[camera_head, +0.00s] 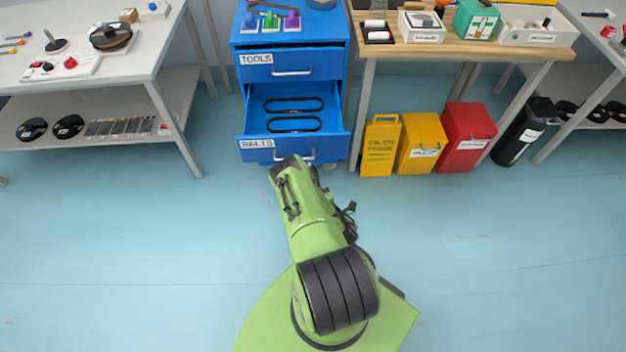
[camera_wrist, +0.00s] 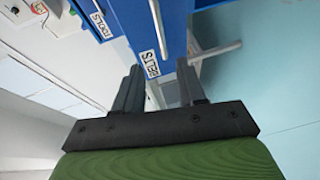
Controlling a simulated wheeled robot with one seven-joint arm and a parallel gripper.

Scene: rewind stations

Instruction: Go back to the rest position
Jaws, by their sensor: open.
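My gripper (camera_wrist: 158,88) shows in the wrist view with its two grey fingers apart and nothing between them. It faces the front of the blue cabinet, near the drawer labelled BELTS. In the head view my green arm reaches forward to the belts drawer (camera_head: 260,151), and its end hides part of that drawer's lower front. The belts drawer is pulled out, with two black belts (camera_head: 293,104) lying in it. The drawer handle also shows in the wrist view (camera_wrist: 215,50). I cannot tell whether the gripper touches the drawer.
The blue floor in front is clear.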

